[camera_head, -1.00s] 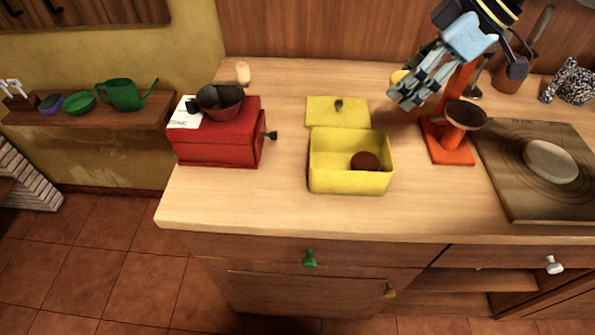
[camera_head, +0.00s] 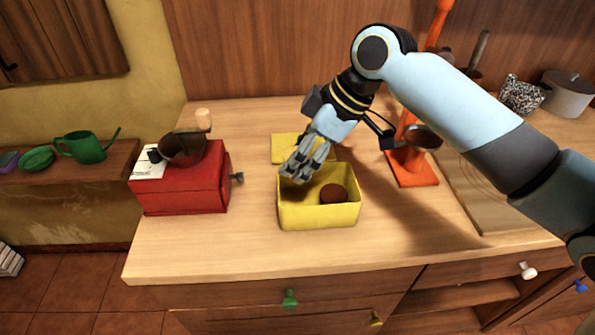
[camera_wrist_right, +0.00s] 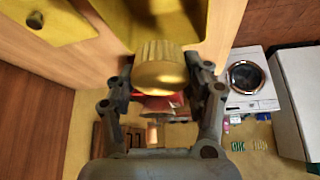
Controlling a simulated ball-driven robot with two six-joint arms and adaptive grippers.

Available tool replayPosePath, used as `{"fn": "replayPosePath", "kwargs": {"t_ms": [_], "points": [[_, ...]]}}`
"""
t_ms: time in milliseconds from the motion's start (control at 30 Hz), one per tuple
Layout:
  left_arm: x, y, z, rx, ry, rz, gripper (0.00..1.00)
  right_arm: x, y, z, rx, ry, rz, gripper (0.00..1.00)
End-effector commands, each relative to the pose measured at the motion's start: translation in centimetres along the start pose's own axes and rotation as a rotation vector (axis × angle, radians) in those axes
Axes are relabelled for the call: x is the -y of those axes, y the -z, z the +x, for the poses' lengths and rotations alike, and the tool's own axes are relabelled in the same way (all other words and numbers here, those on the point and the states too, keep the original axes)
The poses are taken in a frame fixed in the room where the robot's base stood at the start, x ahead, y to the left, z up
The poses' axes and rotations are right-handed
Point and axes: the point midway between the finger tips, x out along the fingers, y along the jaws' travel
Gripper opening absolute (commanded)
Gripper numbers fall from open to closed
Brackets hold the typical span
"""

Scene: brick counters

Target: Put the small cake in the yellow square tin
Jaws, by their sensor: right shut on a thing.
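The yellow square tin (camera_head: 318,216) stands open on the wooden counter, with a brown round thing (camera_head: 333,194) inside at its right. Its yellow lid (camera_head: 284,148) lies flat behind it. My right gripper (camera_head: 293,176) is over the tin's left back part, fingers pointing down. The cake is hidden in the head view. I cannot tell its exact height above the tin floor. My left gripper is not in view.
A red box-shaped grinder (camera_head: 185,182) with a side knob stands left of the tin. An orange stand (camera_head: 412,168) and a wooden board (camera_head: 470,195) are to the right. The counter in front of the tin is clear.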

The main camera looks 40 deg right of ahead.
Motion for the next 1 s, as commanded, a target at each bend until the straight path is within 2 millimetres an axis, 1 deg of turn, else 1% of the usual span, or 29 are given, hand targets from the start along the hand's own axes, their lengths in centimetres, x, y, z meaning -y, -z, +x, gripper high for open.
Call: {"fn": "replayPosePath", "kwargs": {"t_ms": [100, 233, 333, 667, 1000], "points": [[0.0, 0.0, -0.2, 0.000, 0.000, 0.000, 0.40, 0.2, -0.1, 0.8, 0.001, 0.002, 0.002, 0.18], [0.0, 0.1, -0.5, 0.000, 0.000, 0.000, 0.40, 0.2, -1.2, 2.6, 0.003, 0.003, 0.003, 0.18], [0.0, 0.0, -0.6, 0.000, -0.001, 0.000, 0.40, 0.2, -1.7, 3.5, 0.001, 0.002, 0.001, 0.18], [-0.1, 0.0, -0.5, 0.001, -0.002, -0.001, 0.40, 0.2, -2.0, 3.9, 0.001, 0.000, 0.000, 0.18], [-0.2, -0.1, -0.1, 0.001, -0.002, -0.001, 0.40, 0.2, -2.5, 4.8, 0.001, 0.000, 0.000, 0.18]]}}
